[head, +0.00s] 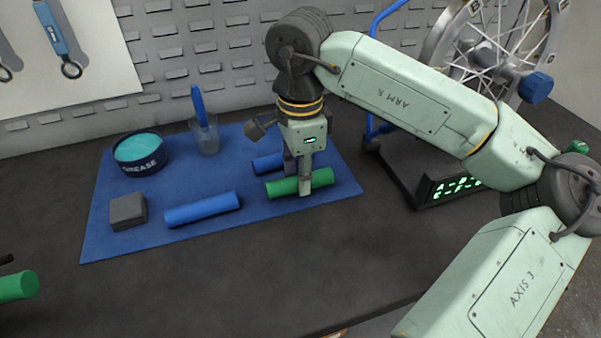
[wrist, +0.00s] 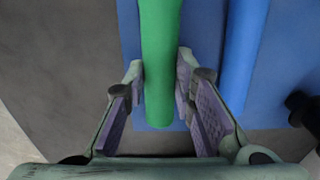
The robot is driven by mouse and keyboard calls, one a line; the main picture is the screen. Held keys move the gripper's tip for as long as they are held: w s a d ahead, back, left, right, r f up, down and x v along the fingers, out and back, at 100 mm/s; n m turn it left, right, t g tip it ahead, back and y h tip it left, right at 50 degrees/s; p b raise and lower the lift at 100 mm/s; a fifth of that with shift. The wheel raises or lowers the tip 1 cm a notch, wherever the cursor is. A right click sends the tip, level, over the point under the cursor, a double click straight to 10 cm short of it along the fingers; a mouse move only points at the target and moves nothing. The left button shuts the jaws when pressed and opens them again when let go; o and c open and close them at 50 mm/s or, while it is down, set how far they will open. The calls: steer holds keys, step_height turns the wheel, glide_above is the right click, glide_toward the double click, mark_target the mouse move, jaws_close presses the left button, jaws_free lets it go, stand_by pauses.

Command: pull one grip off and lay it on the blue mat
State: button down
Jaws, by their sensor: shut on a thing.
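My gripper (head: 304,188) points down over the right part of the blue mat (head: 100,232), shut on a green grip (head: 322,177). The green grip lies level at the mat, touching it or just above; I cannot tell which. In the wrist view, the held green grip (wrist: 160,60) runs lengthwise between the two jaws (wrist: 161,85). Another green grip (head: 16,286) shows at the left edge of the head view, on a dark bar end. A blue grip (head: 202,209) lies at the front of the mat. A second blue grip (head: 266,163) lies behind the held one, partly hidden.
On the mat stand a grease tub (head: 140,154), a clear cup (head: 206,137) with a blue-handled tool, and a dark grey block (head: 128,211). A wheel stand with a green display (head: 458,187) stands at right. The dark bench in front of the mat is clear.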

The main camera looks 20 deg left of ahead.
steer(key=shift+f+b, duration=0.4)
stand_by(0.3)
steer(key=c, duration=1.3)
jaws_free()
step_height(320, 180, up, 12)
steer(key=shift+s+f, duration=0.1)
steer(key=shift+s, duration=0.05)
